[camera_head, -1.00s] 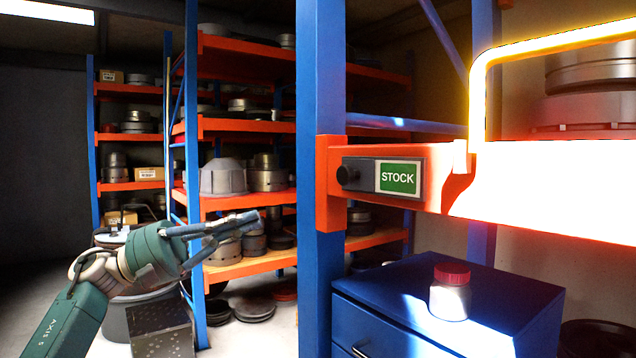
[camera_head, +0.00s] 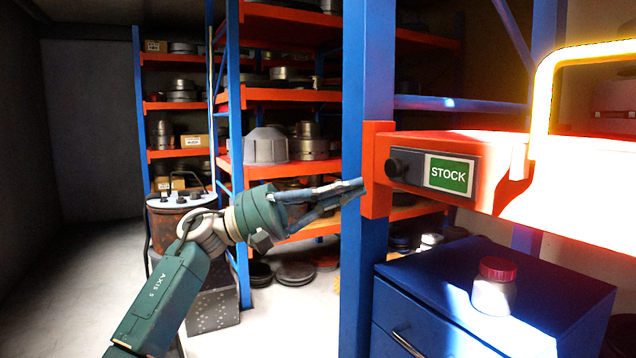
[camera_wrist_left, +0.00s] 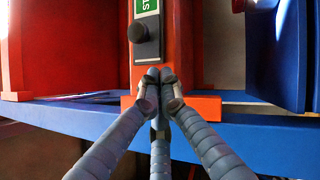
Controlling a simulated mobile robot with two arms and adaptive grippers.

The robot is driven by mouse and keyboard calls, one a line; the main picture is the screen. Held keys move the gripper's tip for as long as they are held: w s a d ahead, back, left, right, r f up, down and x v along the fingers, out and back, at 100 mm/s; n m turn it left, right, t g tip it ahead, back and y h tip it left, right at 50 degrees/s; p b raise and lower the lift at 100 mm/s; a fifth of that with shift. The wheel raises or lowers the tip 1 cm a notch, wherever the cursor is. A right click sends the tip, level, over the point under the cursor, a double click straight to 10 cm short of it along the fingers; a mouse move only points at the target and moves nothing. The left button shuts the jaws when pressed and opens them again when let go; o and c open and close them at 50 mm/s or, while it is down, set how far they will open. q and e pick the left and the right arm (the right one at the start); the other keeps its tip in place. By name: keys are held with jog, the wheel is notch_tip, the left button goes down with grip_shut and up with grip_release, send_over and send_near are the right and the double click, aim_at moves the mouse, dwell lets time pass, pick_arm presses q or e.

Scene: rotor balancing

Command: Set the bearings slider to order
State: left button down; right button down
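The slider is a dark plate with a round black knob (camera_head: 398,165) at its left end, fixed to the orange rack beam. A green STOCK sign (camera_head: 449,174) shows to the knob's right. In the left wrist view the knob (camera_wrist_left: 137,32) is near the top, with part of the green label above it. My left gripper (camera_head: 358,187) is a little left of and below the knob in the head view. Its fingertips (camera_wrist_left: 160,76) are drawn together with nothing visible between them, apart from the knob in the picture. My right gripper is not in view.
A blue rack post (camera_head: 367,75) stands beside the fingertips. A glowing yellow tube (camera_head: 543,95) rises above the beam at right. A blue cabinet (camera_head: 420,262) below carries a red-lidded jar (camera_head: 495,286). Shelves of metal parts stand behind. The floor at left is clear.

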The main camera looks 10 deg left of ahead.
aim_at(399, 167)
pick_arm(q)
jog(key=s+d+r+p, duration=0.1)
jog(key=s+d+p, duration=0.1)
jog(key=shift+s+d+r, duration=0.25)
jog(key=shift+d+r, duration=0.05)
jog(key=shift+r, duration=0.1)
jog(key=shift+w, duration=0.1)
jog(key=s+d+b, duration=0.1)
jog(key=s+b, duration=0.1)
jog(key=s+d+b, duration=0.4)
jog(key=shift+s, duration=0.4)
jog(key=shift+w+a, duration=0.1)
jog(key=shift+a, duration=0.05)
